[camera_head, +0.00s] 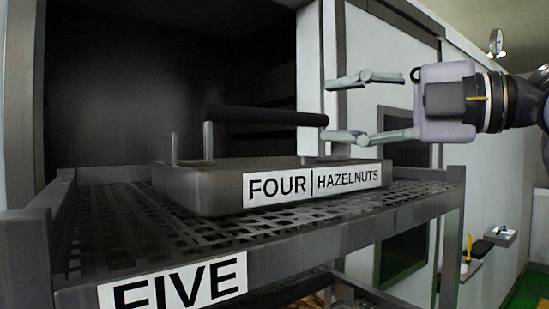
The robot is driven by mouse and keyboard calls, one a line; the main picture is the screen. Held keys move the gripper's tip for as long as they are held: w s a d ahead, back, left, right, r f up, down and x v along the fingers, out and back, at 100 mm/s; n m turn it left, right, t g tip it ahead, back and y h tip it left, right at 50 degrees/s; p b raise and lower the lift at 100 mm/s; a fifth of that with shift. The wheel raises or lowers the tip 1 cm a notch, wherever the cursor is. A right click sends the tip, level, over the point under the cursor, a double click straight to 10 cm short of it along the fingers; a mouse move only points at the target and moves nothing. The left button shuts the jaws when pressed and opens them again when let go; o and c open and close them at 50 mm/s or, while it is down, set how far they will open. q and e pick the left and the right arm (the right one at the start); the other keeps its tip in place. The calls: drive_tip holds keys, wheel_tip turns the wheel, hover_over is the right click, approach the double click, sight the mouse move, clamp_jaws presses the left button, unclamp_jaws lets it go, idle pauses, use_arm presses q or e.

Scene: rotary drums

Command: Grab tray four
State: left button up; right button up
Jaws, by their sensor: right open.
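Tray four (215,187) is a grey metal tray with a white label reading "FOUR | HAZELNUTS" on its front. It rests on a perforated shelf (120,233) in front of a dark opening. A dark bar handle (262,116) stands above the tray on upright posts. My right gripper (338,111) comes in from the right with its two fingers spread one above the other. It is open and empty, just right of the handle's right end and above the tray's right side. My left gripper is not in view.
The shelf has a raised metal frame, with a "FIVE" label (175,285) on its front edge. The dark cabinet opening (150,80) lies behind. A white wall panel (385,50) stands behind my right gripper. A small ledge with items (500,235) is at the far right.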

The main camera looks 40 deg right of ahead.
sight(281, 117)
drive_tip(key=x, duration=0.2)
drive_tip(key=p+x, duration=0.1)
drive_tip(key=x, duration=0.3)
drive_tip(key=shift+a+p, duration=0.3)
drive_tip(key=shift+w+p, duration=0.45)
drive_tip(key=shift+p, duration=0.05)
drive_tip(key=p+x, duration=0.2)
drive_tip(key=x, duration=0.1)
drive_tip(key=shift+w+d, duration=0.15)
drive_tip(key=shift+w, duration=0.2)
drive_tip(key=shift+w+f, duration=0.15)
drive_tip(key=shift+w, duration=0.15)
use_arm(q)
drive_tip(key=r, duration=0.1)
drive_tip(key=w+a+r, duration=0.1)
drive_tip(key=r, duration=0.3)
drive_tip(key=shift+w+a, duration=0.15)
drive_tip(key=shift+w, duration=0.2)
use_arm(e)
drive_tip(key=shift+s, duration=0.1)
drive_tip(key=shift+s, duration=0.1)
drive_tip(key=shift+c, duration=0.3)
drive_tip(key=shift+c, duration=0.6)
clamp_jaws()
